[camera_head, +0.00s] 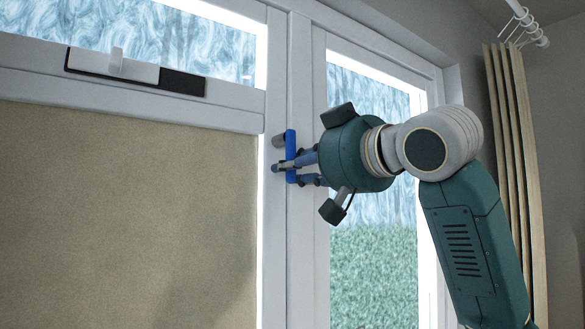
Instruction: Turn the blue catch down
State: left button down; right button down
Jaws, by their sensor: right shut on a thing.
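The blue catch (291,139) is an upright blue bar on the white window frame, between the left and right panes. My right gripper (282,169) comes in from the right and is shut on the blue catch, with its fingers around the lower middle part. The top of the catch shows above the fingers and a short piece shows below. The exact finger contact is small and partly hidden. My left gripper is not in view.
White window frame bars (300,70) surround the catch. A tan panel (130,200) fills the lower left. A white and black fitting (135,70) is on the upper left rail. A beige curtain (510,150) hangs at the right from a rail.

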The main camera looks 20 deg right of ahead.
jog(key=shift+f, duration=0.3)
jog(key=c, duration=1.5)
grip_release()
jog(key=shift+r, duration=0.15)
jog(key=v, duration=1.2)
